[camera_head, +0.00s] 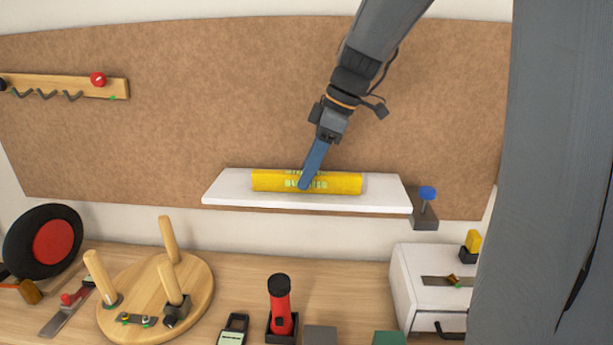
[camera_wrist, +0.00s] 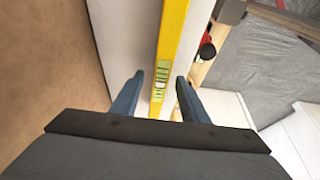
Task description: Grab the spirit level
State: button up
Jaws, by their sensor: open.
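The spirit level (camera_head: 335,183) is a yellow bar lying lengthwise on a white shelf (camera_head: 225,188) in the head view. In the wrist view the yellow level (camera_wrist: 171,40) runs up the picture, with a greenish vial window near its lower end. My gripper (camera_head: 304,186) reaches down from above, its blue finger in front of the middle of the level. In the wrist view my gripper (camera_wrist: 160,80) is open, with one finger on each side of the level and visible gaps between. The part of the level behind the finger is hidden in the head view.
A clamp with a blue knob (camera_head: 427,192) sits at the shelf's right end. Below, the bench holds a wooden stool (camera_head: 195,285), a red torch (camera_head: 280,305) and a white box (camera_head: 410,275). A brown board (camera_head: 200,100) stands behind the shelf.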

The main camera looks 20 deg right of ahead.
jog(key=shift+w+a+f, duration=0.1)
jog(key=shift+a+f, duration=0.15)
jog(key=shift+f, duration=0.35)
grip_shut()
jog(key=shift+r, duration=0.1)
